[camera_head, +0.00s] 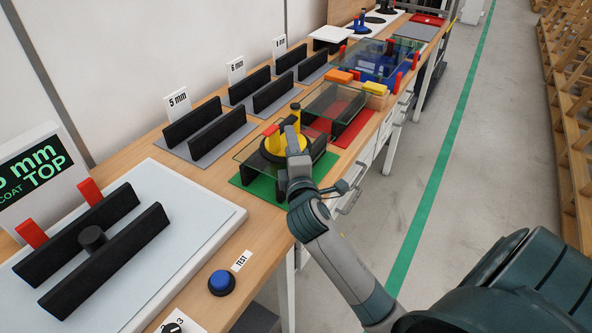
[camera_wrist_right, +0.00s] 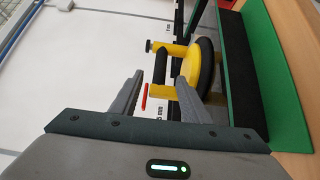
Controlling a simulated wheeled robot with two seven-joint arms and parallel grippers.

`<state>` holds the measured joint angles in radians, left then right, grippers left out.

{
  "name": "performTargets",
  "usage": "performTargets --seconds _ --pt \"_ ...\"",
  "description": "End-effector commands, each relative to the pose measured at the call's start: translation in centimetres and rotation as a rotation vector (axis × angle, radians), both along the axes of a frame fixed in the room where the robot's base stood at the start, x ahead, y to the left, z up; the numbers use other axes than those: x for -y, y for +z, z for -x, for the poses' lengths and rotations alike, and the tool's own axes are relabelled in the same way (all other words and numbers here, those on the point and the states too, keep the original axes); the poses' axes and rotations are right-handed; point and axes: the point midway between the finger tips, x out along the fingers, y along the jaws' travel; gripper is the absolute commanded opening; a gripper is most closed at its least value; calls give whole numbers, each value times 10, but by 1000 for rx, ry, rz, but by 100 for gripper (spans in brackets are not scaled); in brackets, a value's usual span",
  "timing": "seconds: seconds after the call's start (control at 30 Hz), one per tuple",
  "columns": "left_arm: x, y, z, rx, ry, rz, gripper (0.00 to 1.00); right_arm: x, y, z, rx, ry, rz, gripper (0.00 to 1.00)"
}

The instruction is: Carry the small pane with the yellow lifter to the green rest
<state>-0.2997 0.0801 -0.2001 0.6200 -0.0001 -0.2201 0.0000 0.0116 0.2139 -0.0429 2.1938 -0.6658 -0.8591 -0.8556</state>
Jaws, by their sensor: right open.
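The yellow lifter (camera_head: 272,143) stands on the small glass pane (camera_head: 247,157), its black cup ring against the glass. The pane lies across the black blocks of the green rest (camera_head: 242,183). In the right wrist view the lifter (camera_wrist_right: 186,93) shows its black handle and a red lever, and the green rest (camera_wrist_right: 278,75) is at the right. My right gripper (camera_head: 291,143) is beside the lifter in the head view. In the wrist view its fingers (camera_wrist_right: 160,76) are apart, with the handle between or just beyond the tips; contact cannot be told. My left gripper is out of view.
A red rest (camera_head: 355,137) with another pane is just beyond. Black racks (camera_head: 208,125) line the wall side. A white tester plate (camera_head: 205,225) and blue button (camera_head: 221,281) are nearer.

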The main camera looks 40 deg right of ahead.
Motion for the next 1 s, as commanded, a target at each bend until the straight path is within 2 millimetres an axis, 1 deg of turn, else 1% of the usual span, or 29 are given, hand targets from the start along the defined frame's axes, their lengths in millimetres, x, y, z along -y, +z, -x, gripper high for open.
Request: performTargets --seconds 0.03,0.2,0.3,0.4,0.6,1.0 --pt "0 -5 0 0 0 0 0 -6 -3 10 1 3 -2 42" --pt "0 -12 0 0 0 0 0 -20 -2 40 2 2 0 42" --pt "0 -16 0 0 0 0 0 -27 -1 55 2 1 -2 42" --pt "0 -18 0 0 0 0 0 -33 -1 65 2 2 0 42" --pt "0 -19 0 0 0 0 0 -38 1 75 4 1 1 42" --pt "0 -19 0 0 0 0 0 -38 1 76 3 1 0 42"
